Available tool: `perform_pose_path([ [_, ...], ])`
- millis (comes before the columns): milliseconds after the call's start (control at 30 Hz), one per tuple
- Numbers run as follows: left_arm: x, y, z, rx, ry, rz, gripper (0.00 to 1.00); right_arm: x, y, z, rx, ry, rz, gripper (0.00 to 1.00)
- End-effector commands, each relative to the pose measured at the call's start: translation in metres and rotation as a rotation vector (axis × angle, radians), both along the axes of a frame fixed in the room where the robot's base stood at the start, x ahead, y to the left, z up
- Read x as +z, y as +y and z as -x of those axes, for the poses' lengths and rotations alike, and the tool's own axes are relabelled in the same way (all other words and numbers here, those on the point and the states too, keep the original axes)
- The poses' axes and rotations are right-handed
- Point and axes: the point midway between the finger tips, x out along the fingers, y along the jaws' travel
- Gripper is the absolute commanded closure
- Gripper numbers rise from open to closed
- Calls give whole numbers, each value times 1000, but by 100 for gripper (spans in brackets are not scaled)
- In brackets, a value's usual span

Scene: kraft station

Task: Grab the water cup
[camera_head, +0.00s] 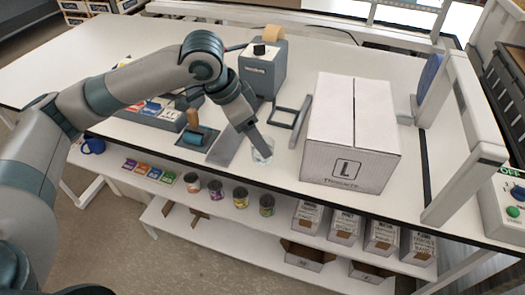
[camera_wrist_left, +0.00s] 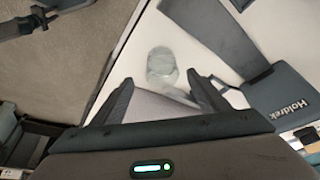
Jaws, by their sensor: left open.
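The water cup (camera_head: 262,152) is a clear glass standing on the white table near its front edge, left of the large box. In the left wrist view the cup (camera_wrist_left: 161,66) stands just beyond the fingertips, roughly between their lines. My left gripper (camera_head: 262,146) comes down from above and overlaps the cup's upper part in the head view. In the left wrist view the left gripper (camera_wrist_left: 160,85) has its two fingers spread with nothing between them. Whether a finger touches the cup cannot be told. My right gripper is not in view.
A white box (camera_head: 350,165) marked L stands right of the cup. Cans (camera_head: 240,198) and small boxes (camera_head: 343,226) fill the shelf below the front edge.

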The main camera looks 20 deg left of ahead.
Motion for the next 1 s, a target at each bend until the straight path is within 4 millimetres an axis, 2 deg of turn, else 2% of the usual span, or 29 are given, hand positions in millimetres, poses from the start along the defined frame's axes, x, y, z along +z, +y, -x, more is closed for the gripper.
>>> perform_pose_path([
  [267,-6,-2,-3,1,3,1,32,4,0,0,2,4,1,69],
  [533,-35,-11,-15,0,4,1,32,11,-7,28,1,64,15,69],
  [700,-46,-14,-18,0,1,0,32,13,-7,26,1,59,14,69],
  [1000,-47,-14,-18,0,0,0,32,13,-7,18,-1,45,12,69],
])
